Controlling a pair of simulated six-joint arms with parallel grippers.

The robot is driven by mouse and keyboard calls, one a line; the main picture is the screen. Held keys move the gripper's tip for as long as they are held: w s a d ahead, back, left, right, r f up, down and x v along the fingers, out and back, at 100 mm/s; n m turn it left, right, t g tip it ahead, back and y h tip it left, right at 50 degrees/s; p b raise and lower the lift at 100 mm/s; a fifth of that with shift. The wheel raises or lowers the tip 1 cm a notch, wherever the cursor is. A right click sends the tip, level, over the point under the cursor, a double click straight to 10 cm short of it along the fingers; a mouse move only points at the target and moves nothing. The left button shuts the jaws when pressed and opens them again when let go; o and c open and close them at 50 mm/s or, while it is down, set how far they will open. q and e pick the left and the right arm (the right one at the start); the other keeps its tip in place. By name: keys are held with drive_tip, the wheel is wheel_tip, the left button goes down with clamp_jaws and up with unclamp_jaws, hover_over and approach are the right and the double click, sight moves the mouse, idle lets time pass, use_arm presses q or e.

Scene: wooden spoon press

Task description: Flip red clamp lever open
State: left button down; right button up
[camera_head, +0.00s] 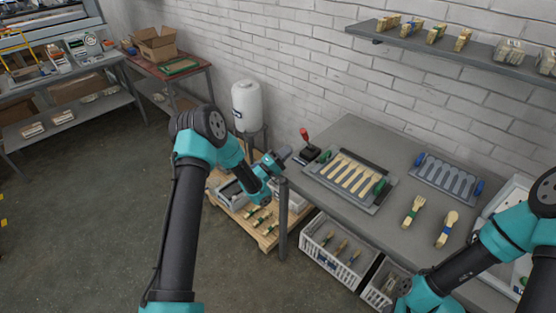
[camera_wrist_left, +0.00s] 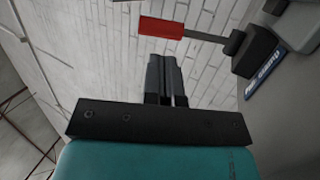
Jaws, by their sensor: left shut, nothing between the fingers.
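The red clamp lever (camera_head: 304,134) stands up from a black clamp block (camera_head: 309,152) at the left end of the grey workbench. In the left wrist view its red handle (camera_wrist_left: 162,27) is joined by a thin metal bar to the dark block (camera_wrist_left: 258,52). My left gripper (camera_head: 284,154) is beside the clamp, just off the bench's left end. Its fingers (camera_wrist_left: 165,60) are shut and empty, pointing towards the handle, with a visible gap in the picture. My right arm shows at the lower right, but its gripper is out of view.
Beside the clamp is a press tray (camera_head: 388,189) with wooden spoon blanks and green handles. A second grey mould (camera_head: 447,178) with blue handles lies further right. Loose wooden utensils (camera_head: 413,211) lie at the front. A white tank (camera_head: 247,106) stands behind my left forearm.

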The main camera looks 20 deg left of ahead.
sight(307, 139)
use_arm(q)
drive_tip(key=x, duration=0.6)
drive_tip(key=shift+r, duration=0.1)
idle(0.3)
